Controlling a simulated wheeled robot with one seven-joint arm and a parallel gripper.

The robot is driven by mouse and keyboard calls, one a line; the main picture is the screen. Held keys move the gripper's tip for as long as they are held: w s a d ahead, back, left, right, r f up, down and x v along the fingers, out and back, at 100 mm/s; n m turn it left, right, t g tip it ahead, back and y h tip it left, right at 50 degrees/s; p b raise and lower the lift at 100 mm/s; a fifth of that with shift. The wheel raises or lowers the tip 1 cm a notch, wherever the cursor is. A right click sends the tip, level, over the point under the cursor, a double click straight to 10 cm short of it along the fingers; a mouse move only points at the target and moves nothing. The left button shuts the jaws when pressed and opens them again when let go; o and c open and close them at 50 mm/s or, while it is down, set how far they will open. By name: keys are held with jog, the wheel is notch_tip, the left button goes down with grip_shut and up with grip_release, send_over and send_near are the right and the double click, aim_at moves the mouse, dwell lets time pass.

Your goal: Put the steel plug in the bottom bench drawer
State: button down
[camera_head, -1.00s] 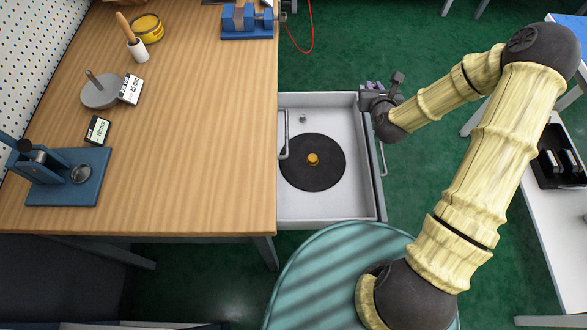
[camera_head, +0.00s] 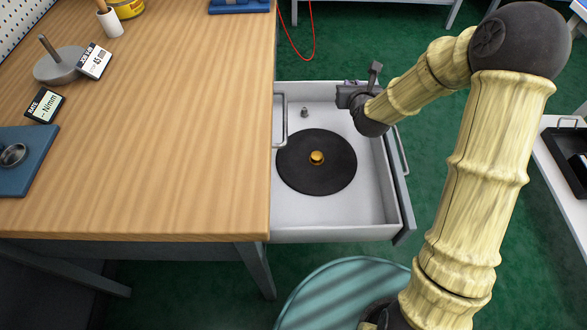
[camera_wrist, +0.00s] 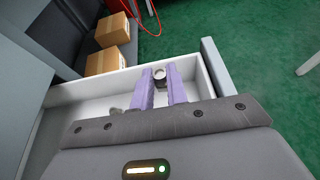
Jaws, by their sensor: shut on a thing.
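An open drawer (camera_head: 300,222) with white inner walls and a grey front sticks out from under the wooden bench. My gripper (camera_head: 344,95) is over its far right corner, pointing left in the head view. In the wrist view my purple fingers (camera_wrist: 160,85) are shut on a small grey round piece with a pale rim (camera_wrist: 159,74), which looks like the steel plug. The drawer's far wall (camera_wrist: 105,88) shows behind it. Whether the piece touches the drawer floor I cannot tell. The drawer holds a black disc (camera_head: 318,182) with a brass knob and a small steel piece (camera_head: 304,112).
The wooden bench top (camera_head: 170,150) overhangs the drawer's left side, with a vertical handle bar (camera_head: 285,120) near that edge. A teal round surface (camera_head: 345,285) is at the front. Cardboard boxes (camera_wrist: 107,62) lie beyond the drawer. The drawer's middle is taken by the disc.

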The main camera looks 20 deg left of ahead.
jog(key=shift+a, duration=0.1)
jog(key=shift+w, duration=0.1)
jog(key=b, duration=0.2)
send_over(346, 120)
jog(key=f, duration=0.6)
jog(key=shift+s, duration=0.2)
jog(key=shift+w+f, duration=0.1)
jog(key=shift+f, duration=0.05)
jog(key=shift+f+b, duration=0.85)
jog(key=shift+f, duration=1)
